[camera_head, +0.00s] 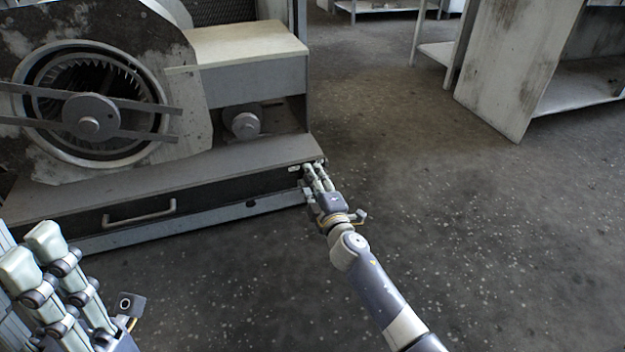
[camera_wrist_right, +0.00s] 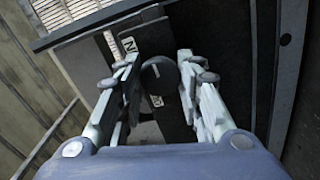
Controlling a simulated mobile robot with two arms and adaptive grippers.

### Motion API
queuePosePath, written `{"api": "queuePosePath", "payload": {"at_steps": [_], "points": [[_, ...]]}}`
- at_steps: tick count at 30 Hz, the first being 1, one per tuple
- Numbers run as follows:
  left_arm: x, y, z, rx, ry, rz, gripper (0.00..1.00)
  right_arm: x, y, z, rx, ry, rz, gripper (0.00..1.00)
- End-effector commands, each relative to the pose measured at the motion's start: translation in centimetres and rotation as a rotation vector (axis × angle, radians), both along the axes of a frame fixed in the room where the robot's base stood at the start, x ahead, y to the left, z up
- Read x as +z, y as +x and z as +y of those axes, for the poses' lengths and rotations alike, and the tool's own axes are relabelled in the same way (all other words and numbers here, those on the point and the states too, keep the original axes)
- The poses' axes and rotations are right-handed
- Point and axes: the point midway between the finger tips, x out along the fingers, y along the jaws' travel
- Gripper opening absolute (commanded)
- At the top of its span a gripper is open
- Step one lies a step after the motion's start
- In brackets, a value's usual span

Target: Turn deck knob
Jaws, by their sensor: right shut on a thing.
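The deck knob (camera_wrist_right: 160,78) is a dark rounded piece between the fingers in the right wrist view, with small white markings on the dark panel beside it. My right gripper (camera_head: 316,172) is at the front right corner of the blower's deck (camera_head: 225,168). It also shows in the right wrist view (camera_wrist_right: 158,88), its fingers on both sides of the knob and shut on it. In the head view the fingers hide the knob. My left gripper (camera_head: 36,258) is at the lower left, away from the deck; whether its fingers are apart is unclear.
The blower housing (camera_head: 188,95) with its round fan opening stands on the deck at the left. A drawer-like front with a metal handle (camera_head: 139,214) is below. Shelving (camera_head: 505,70) stands at the far right. The speckled floor between is clear.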

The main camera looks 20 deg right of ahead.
Motion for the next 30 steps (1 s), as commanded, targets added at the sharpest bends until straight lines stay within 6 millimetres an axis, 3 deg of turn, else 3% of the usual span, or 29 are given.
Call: {"api": "queuePosePath", "payload": {"at_steps": [4,5,7,20,26,30], "points": [[0.0,0.0,0.0,0.000,0.000,-0.002,0.30,-0.1,0.0,0.0,-0.001,-0.003,0.001,0.09],[0.0,0.0,0.0,0.000,0.000,-0.002,0.30,-0.1,0.0,0.0,-0.001,-0.003,0.001,0.40],[0.0,0.0,0.0,0.000,0.000,-0.002,0.30,-0.1,0.0,0.0,-0.001,-0.002,0.001,0.54],[0.0,0.0,0.0,0.001,-0.002,0.001,0.30,-0.1,-0.5,-0.1,0.000,-0.001,0.001,0.54],[0.0,0.0,0.0,0.001,0.000,0.001,0.30,-0.2,-3.2,-0.1,0.001,-0.002,0.002,0.54],[0.0,0.0,0.0,0.000,0.000,0.002,0.30,-0.2,-6.0,-0.2,0.002,0.000,0.003,0.54]]}}
